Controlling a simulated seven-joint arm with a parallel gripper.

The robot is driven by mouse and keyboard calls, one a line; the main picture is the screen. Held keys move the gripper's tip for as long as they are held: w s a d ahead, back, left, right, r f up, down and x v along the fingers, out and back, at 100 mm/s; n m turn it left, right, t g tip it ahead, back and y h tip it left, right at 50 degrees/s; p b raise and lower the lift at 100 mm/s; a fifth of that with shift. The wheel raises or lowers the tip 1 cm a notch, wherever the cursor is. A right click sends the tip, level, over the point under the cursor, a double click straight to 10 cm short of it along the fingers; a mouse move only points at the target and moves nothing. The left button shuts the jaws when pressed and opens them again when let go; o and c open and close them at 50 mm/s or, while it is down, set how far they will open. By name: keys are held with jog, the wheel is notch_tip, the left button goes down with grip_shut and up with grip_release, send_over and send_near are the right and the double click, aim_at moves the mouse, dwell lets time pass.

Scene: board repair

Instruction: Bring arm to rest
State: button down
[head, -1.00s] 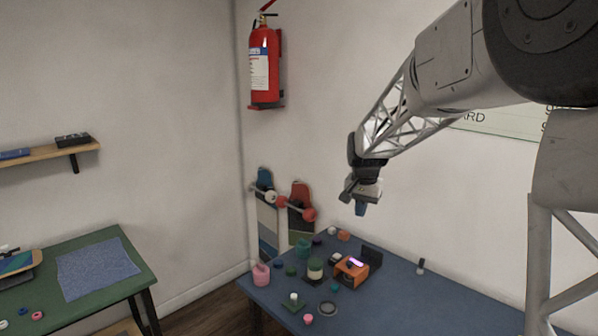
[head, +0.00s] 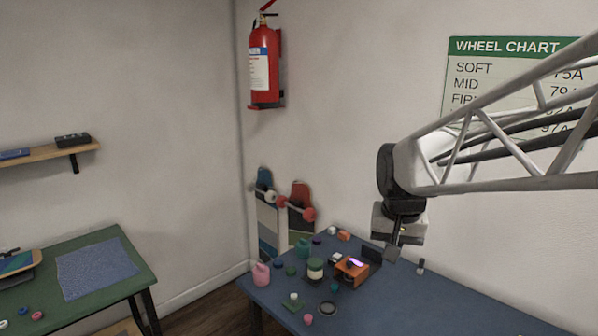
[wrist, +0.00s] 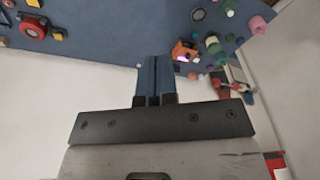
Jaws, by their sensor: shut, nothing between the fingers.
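My gripper (head: 393,252) hangs above the right part of the blue table (head: 430,306), pointing down, to the right of the orange device. In the wrist view, the two blue fingers of my gripper (wrist: 155,62) are pressed together with nothing between them. My arm reaches in from the right side of the head view.
The blue table holds an orange device (head: 344,270) with a lit top, a dark green jar (head: 315,268), a pink container (head: 261,274) and several small wheels. Two skateboards lean on the wall behind. A fire extinguisher (head: 264,68) hangs above. A green table (head: 118,287) stands left.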

jog(key=s+f+n, duration=0.1)
jog(key=s+f, duration=0.1)
jog(key=s, duration=0.7)
jog(key=s+f+n, duration=0.1)
jog(key=s+f, duration=0.2)
jog(key=s, duration=0.7)
jog(key=shift+s+d+t, duration=0.15)
jog(key=shift+s+t, duration=0.05)
jog(key=shift+t, duration=0.1)
jog(key=c, duration=1.8)
grip_release()
jog(key=shift+r, duration=0.1)
